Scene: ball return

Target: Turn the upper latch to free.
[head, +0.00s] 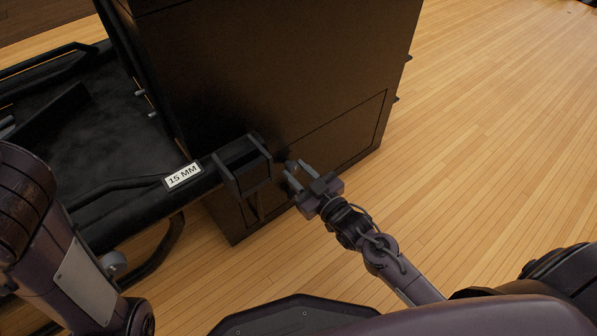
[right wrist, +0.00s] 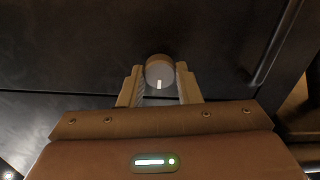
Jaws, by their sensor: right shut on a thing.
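The latch is a round grey knob (right wrist: 159,70) with a short white mark, on the dark cabinet panel. In the right wrist view its mark points down toward my gripper. My right gripper (right wrist: 159,88) is shut on it, one finger on each side. In the head view my right gripper (head: 299,172) reaches the front of the dark cabinet (head: 280,65), and the knob is mostly hidden by the fingers. A second latch cannot be made out. My left arm shows at the left edge, its gripper out of view.
A black bracket (head: 243,165) juts from the cabinet just left of my right gripper. The wooden floor (head: 480,130) at right is clear.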

